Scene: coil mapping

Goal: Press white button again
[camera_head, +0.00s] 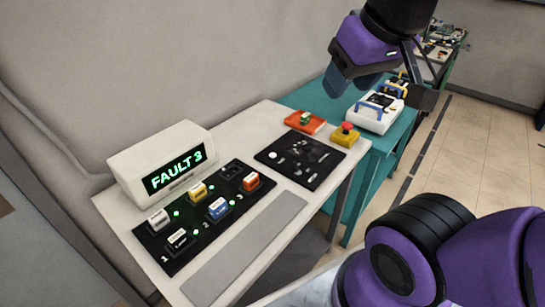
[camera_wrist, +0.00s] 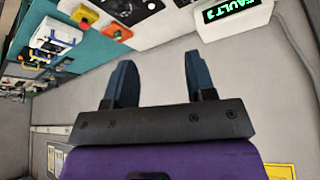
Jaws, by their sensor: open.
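A small round white button (camera_head: 272,155) sits at the left of a black panel (camera_head: 312,177) on the white table, beside several smaller pale parts. My gripper (camera_head: 350,82) is raised at the upper right, beyond that panel and well apart from it. In the wrist view my gripper (camera_wrist: 158,62) has its two dark fingers spread with nothing between them. A white display box (camera_head: 125,160) reads "FAULT 3" in green; part of it shows in the wrist view (camera_wrist: 262,18).
A black board (camera_head: 155,262) holds several coloured blocks and lit green dots before the display. An orange tray (camera_head: 296,120) and a yellow box with a red button (camera_head: 345,134) stand behind the black panel. A teal table (camera_head: 375,158) with a white case (camera_head: 372,118) stands behind.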

